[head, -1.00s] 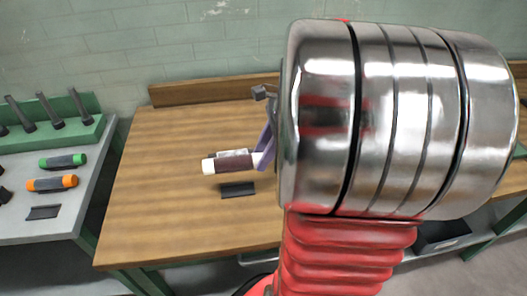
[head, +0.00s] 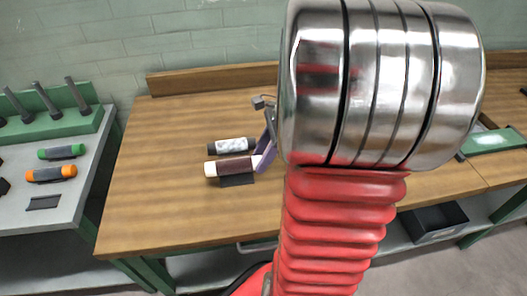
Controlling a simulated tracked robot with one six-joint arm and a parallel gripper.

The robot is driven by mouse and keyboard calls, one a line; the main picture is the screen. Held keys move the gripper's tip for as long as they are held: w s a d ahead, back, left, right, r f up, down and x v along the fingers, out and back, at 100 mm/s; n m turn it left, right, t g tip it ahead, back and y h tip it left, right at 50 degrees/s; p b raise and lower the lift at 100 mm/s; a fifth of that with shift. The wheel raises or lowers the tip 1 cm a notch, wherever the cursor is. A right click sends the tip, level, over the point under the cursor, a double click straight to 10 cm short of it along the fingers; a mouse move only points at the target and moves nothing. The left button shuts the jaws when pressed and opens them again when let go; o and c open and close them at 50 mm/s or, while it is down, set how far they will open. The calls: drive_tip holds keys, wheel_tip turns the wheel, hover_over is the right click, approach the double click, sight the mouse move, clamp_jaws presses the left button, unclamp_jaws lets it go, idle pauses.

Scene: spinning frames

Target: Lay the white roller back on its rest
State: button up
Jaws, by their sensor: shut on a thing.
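The white roller (head: 211,170) has white ends and a dark brown middle. My gripper (head: 263,160), with purple fingers, is shut on its right end and holds it roughly level over the wooden bench. A small black rest (head: 237,181) lies on the bench just below the roller in the picture, and the roller hides its back edge. I cannot tell whether they touch. My own large metal arm joint hides much of the gripper's right side.
A second roller with dark ends and a pale mottled middle (head: 231,145) lies just behind. On the grey bench at left are a green roller (head: 61,152), an orange roller (head: 51,174), an empty black rest (head: 44,203) and a green rack (head: 60,125). The wooden bench's left part is clear.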

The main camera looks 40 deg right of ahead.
drive_tip(key=shift+f, duration=2.5)
drive_tip(key=o, duration=1.2)
drive_tip(key=shift+o, duration=0.2)
drive_tip(key=shift+r, duration=0.1)
drive_tip(key=v, duration=1.3)
drive_tip(key=shift+r, duration=0.2)
drive_tip(key=shift+d, duration=0.1)
